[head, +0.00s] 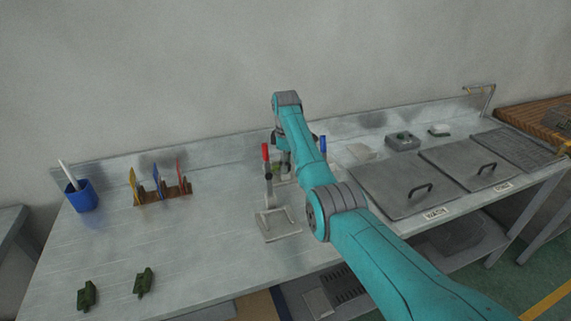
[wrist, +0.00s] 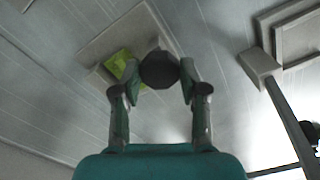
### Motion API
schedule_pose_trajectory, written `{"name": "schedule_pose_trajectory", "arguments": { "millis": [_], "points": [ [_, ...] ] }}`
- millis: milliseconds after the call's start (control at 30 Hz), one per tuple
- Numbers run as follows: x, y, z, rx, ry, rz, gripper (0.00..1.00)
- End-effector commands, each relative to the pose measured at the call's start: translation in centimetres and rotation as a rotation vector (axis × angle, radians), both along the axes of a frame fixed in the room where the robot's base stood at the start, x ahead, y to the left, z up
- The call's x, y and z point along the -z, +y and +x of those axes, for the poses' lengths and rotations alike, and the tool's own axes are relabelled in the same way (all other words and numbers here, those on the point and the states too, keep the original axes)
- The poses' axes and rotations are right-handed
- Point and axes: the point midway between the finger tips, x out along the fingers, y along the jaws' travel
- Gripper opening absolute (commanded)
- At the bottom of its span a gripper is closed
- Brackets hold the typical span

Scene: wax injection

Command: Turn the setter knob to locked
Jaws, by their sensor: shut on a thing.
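The setter knob (wrist: 159,70) is a dark, many-sided round knob in the middle of the wrist view. My gripper (wrist: 160,76) is shut on it, with one finger against its left side and one against its right. A yellow-green patch (wrist: 119,63) shows beside the knob, over a pale plate (wrist: 100,45). In the head view my gripper (head: 284,158) points down at the middle of the bench, and the arm largely hides the knob. I cannot read any lock marking or the knob's turn angle.
A red-handled clamp (head: 266,172) stands close in front of my gripper, and a blue handle (head: 323,144) is to its right. A blue cup (head: 82,197), a tool rack (head: 163,194) and two green parts (head: 144,282) are left. Lidded trays (head: 385,185) lie right.

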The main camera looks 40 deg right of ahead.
Motion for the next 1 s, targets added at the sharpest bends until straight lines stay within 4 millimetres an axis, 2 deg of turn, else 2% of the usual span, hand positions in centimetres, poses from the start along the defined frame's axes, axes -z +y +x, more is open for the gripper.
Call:
{"name": "schedule_pose_trajectory", "arguments": {
  "millis": [1000],
  "points": [
    [0.01,-0.01,0.01,0.94,0.0,0.0,0.08]
  ]
}}
